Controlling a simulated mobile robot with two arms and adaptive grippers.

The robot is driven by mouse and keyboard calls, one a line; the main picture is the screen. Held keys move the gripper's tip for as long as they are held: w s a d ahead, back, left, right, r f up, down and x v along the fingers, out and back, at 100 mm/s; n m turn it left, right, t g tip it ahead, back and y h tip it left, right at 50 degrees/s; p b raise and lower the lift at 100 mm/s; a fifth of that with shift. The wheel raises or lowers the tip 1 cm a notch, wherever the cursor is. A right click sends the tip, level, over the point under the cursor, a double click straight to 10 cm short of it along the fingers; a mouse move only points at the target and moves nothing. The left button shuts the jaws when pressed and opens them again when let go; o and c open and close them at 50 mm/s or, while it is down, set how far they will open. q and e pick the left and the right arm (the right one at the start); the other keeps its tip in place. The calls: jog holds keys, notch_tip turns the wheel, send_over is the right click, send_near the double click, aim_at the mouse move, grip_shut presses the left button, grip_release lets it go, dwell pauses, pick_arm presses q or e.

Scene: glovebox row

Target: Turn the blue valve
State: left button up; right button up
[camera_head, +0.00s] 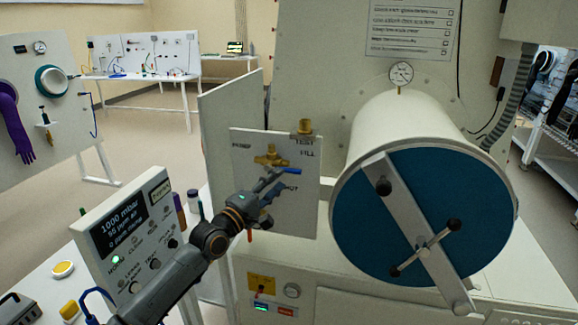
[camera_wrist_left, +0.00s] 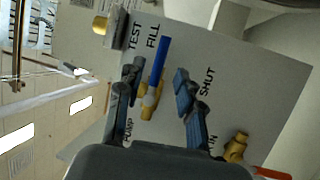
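The blue valve is a brass valve body (camera_head: 270,158) with a blue lever (camera_head: 289,170), mounted on a white panel (camera_head: 305,222) with printed labels. In the head view the lever points right, between the FILL and SHUT labels. In the left wrist view the blue lever (camera_wrist_left: 158,62) points toward FILL. My left gripper (camera_head: 268,190) is in front of the panel; its fingers partly hide the lower labels. In the left wrist view the gripper (camera_wrist_left: 158,72) is open, with one finger on each side of the lever and visible gaps. My right gripper is not in view.
A second brass fitting with a red handle (camera_wrist_left: 272,173) sits lower on the panel. A brass fitting (camera_head: 305,127) tops the panel. A large cylinder with a blue door (camera_head: 420,215) stands close at right. A display box (camera_head: 130,230) stands at left.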

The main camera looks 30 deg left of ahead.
aim_at(287, 172)
pick_arm(q)
jog(key=p+x, duration=0.1)
jog(key=x, duration=0.5)
grip_shut()
